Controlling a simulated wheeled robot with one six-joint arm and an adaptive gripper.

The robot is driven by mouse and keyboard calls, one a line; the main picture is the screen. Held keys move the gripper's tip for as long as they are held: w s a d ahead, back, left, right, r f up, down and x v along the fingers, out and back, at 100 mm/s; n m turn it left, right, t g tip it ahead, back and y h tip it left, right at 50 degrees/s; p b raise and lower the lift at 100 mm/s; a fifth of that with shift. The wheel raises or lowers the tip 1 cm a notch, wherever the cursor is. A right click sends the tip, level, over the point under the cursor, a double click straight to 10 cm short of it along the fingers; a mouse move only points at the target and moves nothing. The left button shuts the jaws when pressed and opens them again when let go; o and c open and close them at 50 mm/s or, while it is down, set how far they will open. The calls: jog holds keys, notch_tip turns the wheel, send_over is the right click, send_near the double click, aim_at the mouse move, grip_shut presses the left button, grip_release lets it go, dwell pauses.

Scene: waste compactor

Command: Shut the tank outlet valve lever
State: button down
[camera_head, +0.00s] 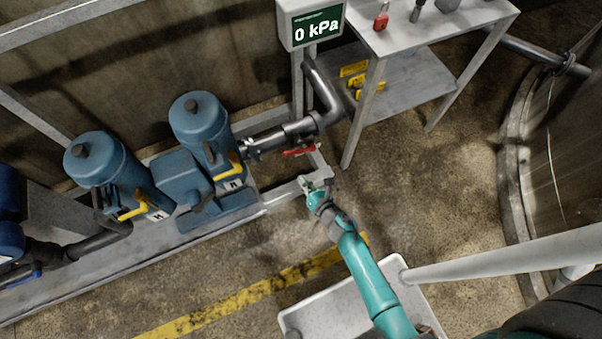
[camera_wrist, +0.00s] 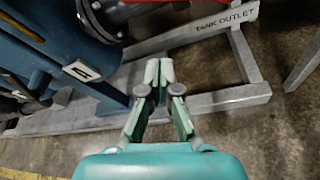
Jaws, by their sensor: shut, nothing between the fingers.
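The red valve lever (camera_head: 300,151) sits just below the dark outlet pipe (camera_head: 290,133) in the head view and lies roughly along it. In the wrist view, a red strip (camera_wrist: 243,58) at the upper right looks like part of this lever; most of it is out of frame. The frame beam beside it carries a "TANK OUTLET" label (camera_wrist: 227,18). My gripper (camera_head: 318,184) is shut and empty, below and slightly right of the lever in the head view, apart from it. In the wrist view its fingertips (camera_wrist: 158,72) are together over the grey frame.
Blue pumps with yellow handles (camera_head: 229,163) stand left on a grey frame (camera_head: 275,198). A display (camera_head: 315,28) reads 0 kPa. A metal table (camera_head: 420,35) stands at upper right, a round tank (camera_head: 560,150) at right. Open floor (camera_head: 430,180) lies between.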

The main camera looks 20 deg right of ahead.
jog(key=w, duration=0.8)
jog(key=shift+w+d+r, duration=0.15)
jog(key=shift+d+r, duration=0.05)
jog(key=shift+r, duration=0.25)
jog(key=shift+r, duration=0.1)
dwell(0.3)
